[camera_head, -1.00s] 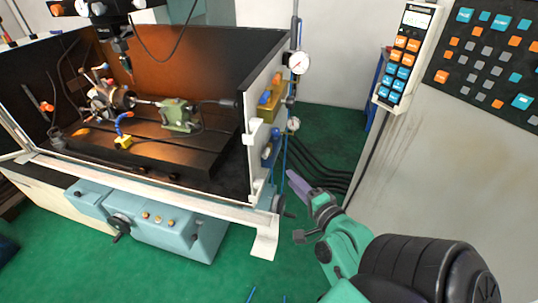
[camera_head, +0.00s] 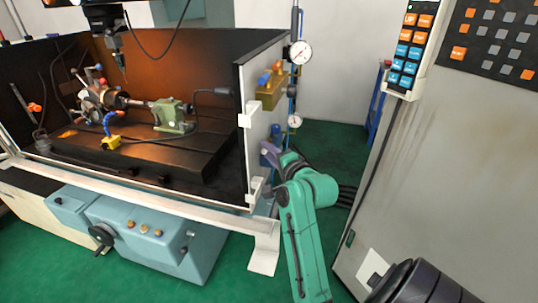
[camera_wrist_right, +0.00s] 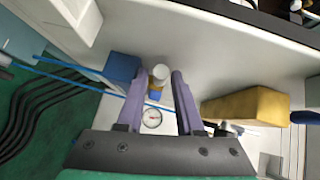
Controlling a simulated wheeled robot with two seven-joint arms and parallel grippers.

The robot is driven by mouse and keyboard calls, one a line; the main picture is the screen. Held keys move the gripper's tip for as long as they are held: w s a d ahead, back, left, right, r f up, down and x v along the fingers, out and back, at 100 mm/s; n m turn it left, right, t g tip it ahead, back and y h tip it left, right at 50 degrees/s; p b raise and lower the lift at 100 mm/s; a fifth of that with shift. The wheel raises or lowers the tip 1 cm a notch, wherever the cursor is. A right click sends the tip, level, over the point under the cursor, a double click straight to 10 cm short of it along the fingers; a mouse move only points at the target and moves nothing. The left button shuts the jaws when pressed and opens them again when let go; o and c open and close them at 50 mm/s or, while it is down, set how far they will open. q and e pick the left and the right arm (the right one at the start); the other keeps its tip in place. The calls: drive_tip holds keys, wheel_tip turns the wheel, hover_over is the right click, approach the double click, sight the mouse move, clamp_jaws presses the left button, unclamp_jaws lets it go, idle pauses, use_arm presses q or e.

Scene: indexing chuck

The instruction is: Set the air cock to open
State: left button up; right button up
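My right gripper (camera_head: 267,150) is raised against the outer side panel of the machine, near its lower fittings. In the right wrist view its two purple fingers (camera_wrist_right: 155,82) are apart. A small white-capped fitting with a blue and yellow base (camera_wrist_right: 159,76) shows between the fingers; contact cannot be told. A blue block (camera_wrist_right: 122,68) is just left of the fingers. Which fitting is the air cock is not clear from these frames. In the head view my gripper partly covers the lower fittings. My left gripper is not in view.
A brass-coloured box (camera_head: 270,90) with blue and orange knobs is higher on the panel (camera_head: 258,130); a yellow block (camera_wrist_right: 245,105) shows right of the fingers. Pressure gauges (camera_head: 301,52) (camera_head: 294,121) and blue hoses are close by. A grey cabinet (camera_head: 420,150) stands at the right.

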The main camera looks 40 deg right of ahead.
clamp_jaws()
drive_tip(key=shift+s+y, duration=0.1)
drive_tip(key=shift+y, duration=0.2)
drive_tip(key=d+n+g+y+b, duration=0.5)
drive_tip(key=n+y, duration=0.8)
drive_tip(key=y, duration=0.3)
drive_tip(key=shift+s+d+g, duration=0.25)
drive_tip(key=shift+d+g, duration=0.35)
drive_tip(key=shift+g, duration=0.2)
drive_tip(key=shift+n, duration=0.3)
